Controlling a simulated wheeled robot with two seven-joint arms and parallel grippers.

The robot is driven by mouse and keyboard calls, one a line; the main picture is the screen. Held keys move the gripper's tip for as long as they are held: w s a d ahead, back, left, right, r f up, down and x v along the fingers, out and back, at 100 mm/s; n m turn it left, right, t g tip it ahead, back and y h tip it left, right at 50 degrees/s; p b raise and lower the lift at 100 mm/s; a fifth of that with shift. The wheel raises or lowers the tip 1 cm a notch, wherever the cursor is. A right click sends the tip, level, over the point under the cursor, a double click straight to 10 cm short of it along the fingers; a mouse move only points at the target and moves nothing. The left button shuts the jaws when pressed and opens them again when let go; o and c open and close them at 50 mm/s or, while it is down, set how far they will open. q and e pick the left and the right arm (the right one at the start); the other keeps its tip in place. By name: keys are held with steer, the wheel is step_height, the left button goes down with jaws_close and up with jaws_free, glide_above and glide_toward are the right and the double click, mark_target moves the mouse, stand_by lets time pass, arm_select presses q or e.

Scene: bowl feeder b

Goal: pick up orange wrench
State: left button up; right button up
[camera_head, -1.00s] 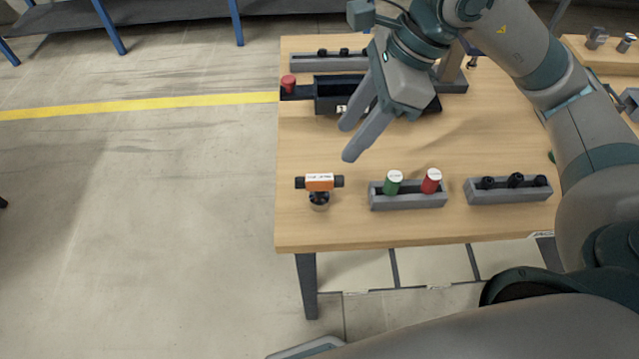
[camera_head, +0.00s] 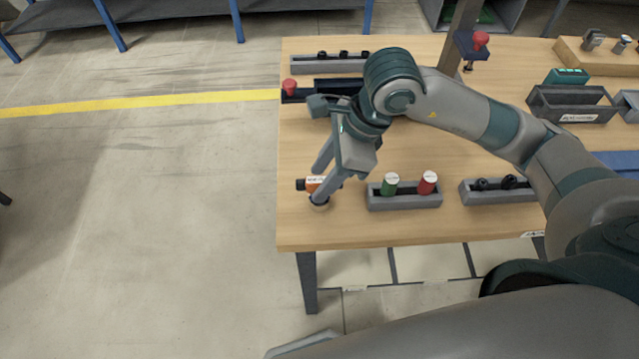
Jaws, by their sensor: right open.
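The orange wrench (camera_head: 314,181), a short tool with an orange middle, a white label and dark ends, stands on a small round holder (camera_head: 320,205) near the table's front left corner. My right gripper (camera_head: 318,184) is open, with its two grey fingers pointing down at the wrench. One finger covers the right part of the wrench. I cannot tell whether the fingers touch it or are around it. My left gripper is not in view.
Right of the wrench, a grey rack (camera_head: 405,201) holds a green cylinder (camera_head: 390,184) and a red cylinder (camera_head: 427,183). Another grey rack (camera_head: 490,196) holds dark parts. A black fixture with a red knob (camera_head: 289,86) lies behind. The table (camera_head: 295,225) is bare at front left.

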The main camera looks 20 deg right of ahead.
mark_target(312, 192)
steer(key=shift+a+f+p, duration=0.25)
steer(key=shift+f+p, duration=0.1)
steer(key=shift+p, duration=0.05)
steer(key=p+x, duration=0.1)
steer(key=x, duration=0.2)
steer(key=shift+a+f+p, duration=0.2)
steer(key=shift+f+p, duration=0.15)
steer(key=shift+p, duration=0.05)
steer(key=shift+a+f, duration=0.1)
steer(key=shift+f, duration=0.2)
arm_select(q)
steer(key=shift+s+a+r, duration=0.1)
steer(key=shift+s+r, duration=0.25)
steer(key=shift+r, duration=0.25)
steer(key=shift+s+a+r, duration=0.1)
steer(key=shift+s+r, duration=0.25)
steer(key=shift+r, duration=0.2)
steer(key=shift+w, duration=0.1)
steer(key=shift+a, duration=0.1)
arm_select(e)
jaws_close()
